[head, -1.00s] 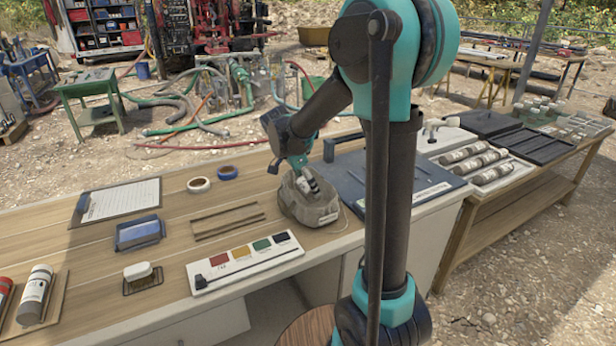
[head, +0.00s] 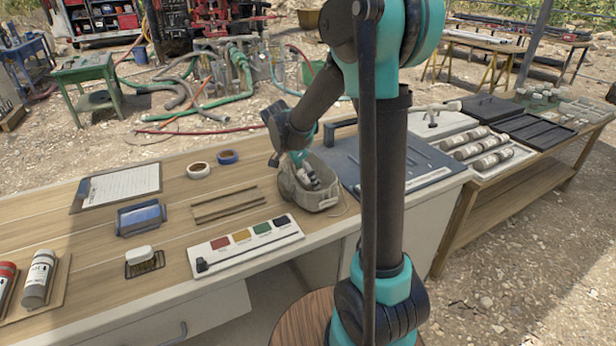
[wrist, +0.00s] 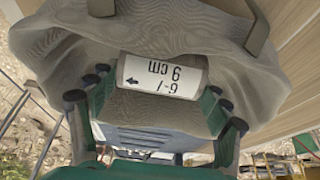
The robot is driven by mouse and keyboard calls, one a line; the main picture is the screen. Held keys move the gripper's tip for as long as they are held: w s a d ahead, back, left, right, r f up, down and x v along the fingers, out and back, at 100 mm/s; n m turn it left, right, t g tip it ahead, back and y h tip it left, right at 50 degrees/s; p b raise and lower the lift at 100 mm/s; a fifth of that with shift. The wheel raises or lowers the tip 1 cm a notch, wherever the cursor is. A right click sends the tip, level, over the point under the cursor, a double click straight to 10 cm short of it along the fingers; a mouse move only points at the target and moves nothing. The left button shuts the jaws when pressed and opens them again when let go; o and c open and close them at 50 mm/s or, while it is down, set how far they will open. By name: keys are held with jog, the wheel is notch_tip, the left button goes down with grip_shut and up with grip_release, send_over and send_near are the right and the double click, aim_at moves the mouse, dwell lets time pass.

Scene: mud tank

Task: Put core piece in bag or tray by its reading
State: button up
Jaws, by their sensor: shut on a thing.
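A grey cloth bag (head: 322,200) stands on the wooden bench with its mouth up. My gripper (head: 308,178) reaches down into the bag's mouth. The bag's cloth (wrist: 190,30) surrounds the core piece and the fingers. Whether the piece touches the bag's bottom is hidden.
A dark slatted tray (head: 535,130) and a white tray of labelled cores (head: 488,160) stand on the right-hand table. A dark flat case (head: 350,165) lies just behind the bag. A clipboard (head: 118,187), tape rolls (head: 198,170) and a blue box (head: 140,217) occupy the bench's left.

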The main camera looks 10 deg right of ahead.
jog(key=shift+f, duration=0.4)
dwell(0.3)
jog(key=o, duration=1.8)
jog(key=shift+o, duration=0.2)
jog(key=shift+r, duration=0.1)
